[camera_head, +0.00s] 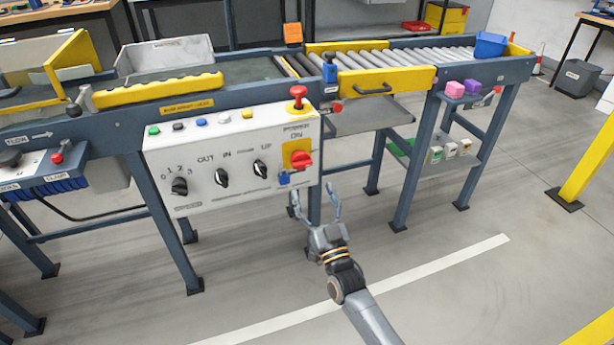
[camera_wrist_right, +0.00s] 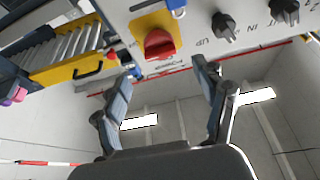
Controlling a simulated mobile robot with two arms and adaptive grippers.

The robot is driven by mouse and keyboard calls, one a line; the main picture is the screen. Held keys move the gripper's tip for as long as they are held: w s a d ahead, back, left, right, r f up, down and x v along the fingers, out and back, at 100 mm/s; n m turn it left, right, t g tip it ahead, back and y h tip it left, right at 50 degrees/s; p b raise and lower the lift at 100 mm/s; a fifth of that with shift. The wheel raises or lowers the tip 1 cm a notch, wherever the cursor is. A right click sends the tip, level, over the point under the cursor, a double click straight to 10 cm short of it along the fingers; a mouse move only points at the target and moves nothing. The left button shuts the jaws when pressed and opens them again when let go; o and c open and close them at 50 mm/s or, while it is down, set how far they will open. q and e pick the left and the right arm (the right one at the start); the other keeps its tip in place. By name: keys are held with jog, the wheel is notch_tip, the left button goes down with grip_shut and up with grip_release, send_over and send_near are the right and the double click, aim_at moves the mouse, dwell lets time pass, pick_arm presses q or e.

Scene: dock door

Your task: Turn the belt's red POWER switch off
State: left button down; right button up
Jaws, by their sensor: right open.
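The red POWER switch (camera_head: 301,159) sits on a yellow plate (camera_head: 291,148) at the right end of the white control panel (camera_head: 165,145). Its red knob also shows in the right wrist view (camera_wrist_right: 159,43), upside down. My right gripper (camera_head: 315,203) is open and empty, just below and in front of the panel's lower right corner. In the right wrist view its two fingers (camera_wrist_right: 165,75) point toward the panel, with the knob beyond them and a little left of centre. It is apart from the switch. My left gripper is not in view.
A red mushroom button (camera_head: 298,92) stands on top of the panel above the switch. A blue part (camera_head: 284,179) hangs beside the switch. Black knobs (camera_head: 222,178) line the panel to the left. A dark blue frame leg (camera_head: 314,205) stands behind the gripper. The floor in front is open.

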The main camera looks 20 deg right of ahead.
jog(key=shift+v, duration=1.6)
jog(key=shift+a, duration=0.1)
